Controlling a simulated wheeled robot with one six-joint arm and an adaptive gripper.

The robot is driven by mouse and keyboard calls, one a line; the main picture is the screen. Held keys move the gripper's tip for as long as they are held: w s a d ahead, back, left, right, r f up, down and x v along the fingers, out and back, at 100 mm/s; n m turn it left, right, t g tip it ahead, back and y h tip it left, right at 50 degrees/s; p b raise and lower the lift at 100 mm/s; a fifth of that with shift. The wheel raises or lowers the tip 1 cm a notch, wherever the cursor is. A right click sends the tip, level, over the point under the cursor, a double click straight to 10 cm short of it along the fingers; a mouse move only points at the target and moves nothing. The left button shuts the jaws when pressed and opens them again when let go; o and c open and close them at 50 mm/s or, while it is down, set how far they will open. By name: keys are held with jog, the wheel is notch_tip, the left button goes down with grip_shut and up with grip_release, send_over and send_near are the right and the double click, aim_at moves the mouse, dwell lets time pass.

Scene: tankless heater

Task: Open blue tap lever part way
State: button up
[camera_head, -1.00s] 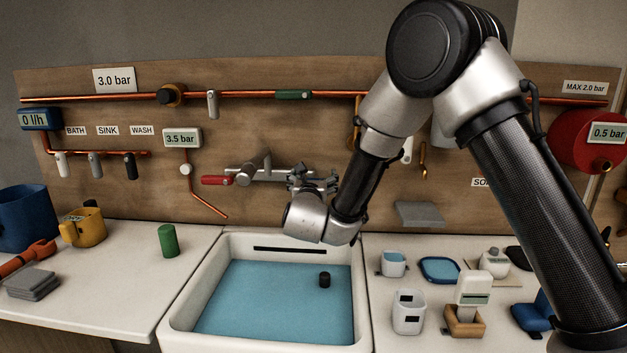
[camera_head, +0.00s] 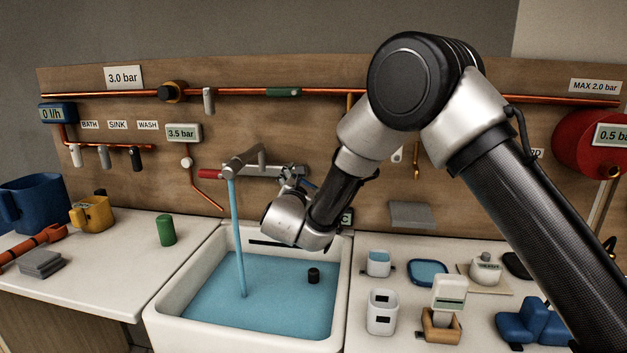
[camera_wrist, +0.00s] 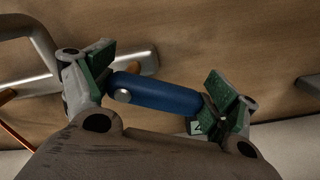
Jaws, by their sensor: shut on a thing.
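The blue tap lever (camera_wrist: 160,93) lies between my gripper's fingers (camera_wrist: 160,84) in the wrist view, spanning from one green-padded fingertip to the other. My gripper is shut on it. In the head view my gripper (camera_head: 293,183) is at the right end of the grey wall tap (camera_head: 268,170), and my wrist hides most of the lever. The red tap lever (camera_head: 209,174) is at the tap's left end. A blue stream of water (camera_head: 238,245) falls from the spout (camera_head: 244,160) into the white sink (camera_head: 166,306).
Blue water (camera_head: 280,300) with a small black cylinder (camera_head: 313,275) fills the sink. A green cylinder (camera_head: 166,231) and a yellow mug (camera_head: 92,213) stand on the left counter. Small containers crowd the right counter. The flow display (camera_head: 57,114) reads 0 l/h.

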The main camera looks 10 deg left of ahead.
jog(key=shift+f+m, duration=0.3)
jog(key=shift+m, duration=0.8)
jog(key=o, duration=1.3)
jog(key=shift+c, duration=0.2)
jog(key=shift+a, duration=0.1)
jog(key=s, duration=1.2)
jog(key=shift+a, duration=0.15)
